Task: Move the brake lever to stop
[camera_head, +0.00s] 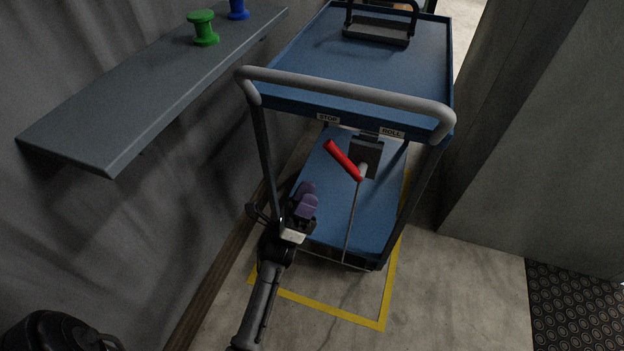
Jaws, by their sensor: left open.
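The brake lever has a red handle (343,160) on a pivot below the near edge of the blue cart (345,75). Its handle tilts up to the left, toward the STOP label (328,118). The ROLL label (392,133) is to the right on the same edge. My left gripper (305,197) has purple finger pads and is open and empty. In the picture it is left of and below the red handle, apart from it. My right gripper is not in view.
The cart's grey push handle (345,88) spans above the lever. A grey shelf (150,90) with a green spool (203,28) and a blue spool (239,9) is at the left. A grey wall stands right. Yellow floor lines (335,311) surround the cart's base.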

